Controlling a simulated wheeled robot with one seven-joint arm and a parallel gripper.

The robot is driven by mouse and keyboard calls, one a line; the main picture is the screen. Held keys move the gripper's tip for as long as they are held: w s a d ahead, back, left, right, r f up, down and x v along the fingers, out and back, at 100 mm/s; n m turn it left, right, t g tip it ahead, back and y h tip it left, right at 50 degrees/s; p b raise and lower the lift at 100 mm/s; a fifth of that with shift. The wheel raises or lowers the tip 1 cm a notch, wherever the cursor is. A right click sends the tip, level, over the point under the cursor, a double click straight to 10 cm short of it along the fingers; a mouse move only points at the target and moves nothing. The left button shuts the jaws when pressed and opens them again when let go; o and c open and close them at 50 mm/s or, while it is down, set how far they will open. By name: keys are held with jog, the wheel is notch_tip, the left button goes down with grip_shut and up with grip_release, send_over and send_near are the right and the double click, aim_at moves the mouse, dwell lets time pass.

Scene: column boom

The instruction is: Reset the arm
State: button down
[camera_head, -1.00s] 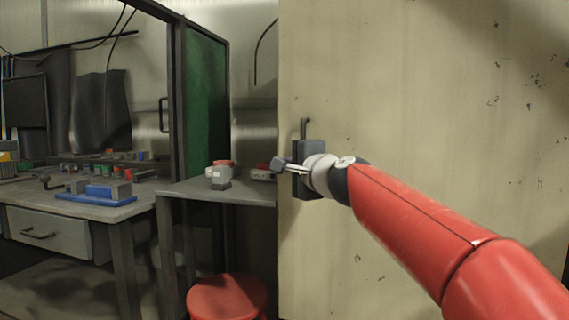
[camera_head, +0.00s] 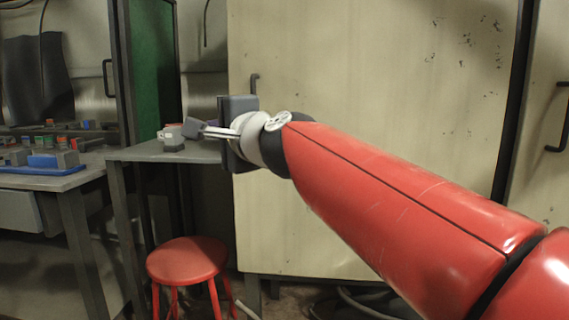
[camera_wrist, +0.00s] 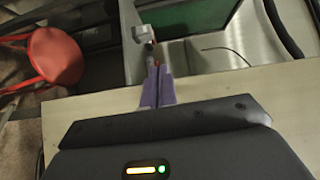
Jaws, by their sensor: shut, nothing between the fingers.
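My red arm reaches in from the lower right of the head view. My gripper (camera_head: 194,128) is at its left end, in front of the left edge of a beige cabinet door (camera_head: 350,80). In the head view it overlaps the small side table behind. In the wrist view the two purple fingers of my gripper (camera_wrist: 157,76) lie close together, with nothing held between them. Beyond their tips a small grey item (camera_wrist: 146,33) shows; I cannot tell its distance.
A red stool (camera_head: 188,258) stands below and left of my gripper. The side table (camera_head: 150,154) carries small grey and red items. A workbench (camera_head: 40,182) with a blue tray is at the far left. Cables lie on the floor under the cabinet.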

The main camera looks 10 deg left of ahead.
jog(key=s+d+f+n+g+h, duration=0.1)
jog(key=s+d+f+n+h, duration=0.25)
jog(key=d+f, duration=0.55)
jog(key=s+d+f+n+g+h, duration=0.15)
jog(key=d+f+h, duration=0.25)
jog(key=d+f, duration=0.5)
jog(key=s+d+f+n+g+h, duration=0.3)
jog(key=s+d+f+g+h, duration=0.1)
jog(key=s+d+f, duration=1.1)
notch_tip(320, 180, down, 4)
jog(key=d+h, duration=0.1)
jog(key=d, duration=0.2)
jog(key=shift+s+r+h, duration=0.2)
jog(key=shift+s+h, duration=0.15)
jog(key=shift+s, duration=0.05)
jog(key=shift+d, duration=0.1)
